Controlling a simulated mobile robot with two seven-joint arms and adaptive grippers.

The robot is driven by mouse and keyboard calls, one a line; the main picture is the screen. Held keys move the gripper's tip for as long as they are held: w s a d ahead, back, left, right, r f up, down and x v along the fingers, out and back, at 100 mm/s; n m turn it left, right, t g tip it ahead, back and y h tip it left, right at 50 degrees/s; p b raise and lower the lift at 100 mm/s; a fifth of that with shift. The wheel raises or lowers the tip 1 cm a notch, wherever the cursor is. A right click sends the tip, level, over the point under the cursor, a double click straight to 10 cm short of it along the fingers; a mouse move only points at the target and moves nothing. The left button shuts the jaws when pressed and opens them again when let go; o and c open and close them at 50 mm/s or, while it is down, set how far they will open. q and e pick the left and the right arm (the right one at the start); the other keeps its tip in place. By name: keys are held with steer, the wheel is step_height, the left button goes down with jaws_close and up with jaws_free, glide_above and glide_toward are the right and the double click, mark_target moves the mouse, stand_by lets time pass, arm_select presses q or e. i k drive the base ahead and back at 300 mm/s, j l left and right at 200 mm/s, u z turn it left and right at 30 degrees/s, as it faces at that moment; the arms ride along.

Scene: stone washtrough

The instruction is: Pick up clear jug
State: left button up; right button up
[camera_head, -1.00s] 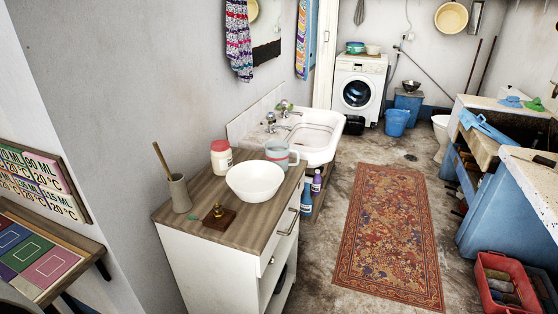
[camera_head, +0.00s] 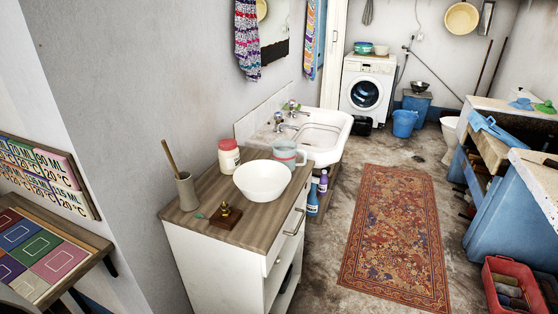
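The clear jug (camera_head: 288,153) stands upright on the wooden top of the white cabinet (camera_head: 222,232), near its back right corner by the sink. It looks pale and see-through, with a reddish band. A white bowl (camera_head: 262,182) stands in front of it and hides part of its lower side. Neither of my grippers is in view.
A white jar with a red lid (camera_head: 229,157), a pot with a wooden stick (camera_head: 187,191) and a small brass item (camera_head: 227,213) share the cabinet top. The sink (camera_head: 325,138) is behind.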

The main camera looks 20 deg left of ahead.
mark_target(290, 158)
steer(key=i+l+u, duration=0.1)
steer(key=u, duration=0.25)
steer(key=i+l+u, duration=0.1)
steer(key=u, duration=0.3)
steer(key=i+l+u, duration=0.1)
steer(key=u, duration=0.25)
steer(key=i+l+u, duration=0.15)
steer(key=l, duration=0.15)
steer(key=l+u, duration=0.2)
steer(key=i+l+u, duration=0.15)
steer(key=l, duration=0.3)
steer(key=i+l+u, duration=0.1)
steer(key=l, duration=0.55)
steer(key=i+l+u, duration=0.1)
steer(key=l, duration=0.55)
steer(key=l+u, duration=0.1)
steer(key=l, duration=0.55)
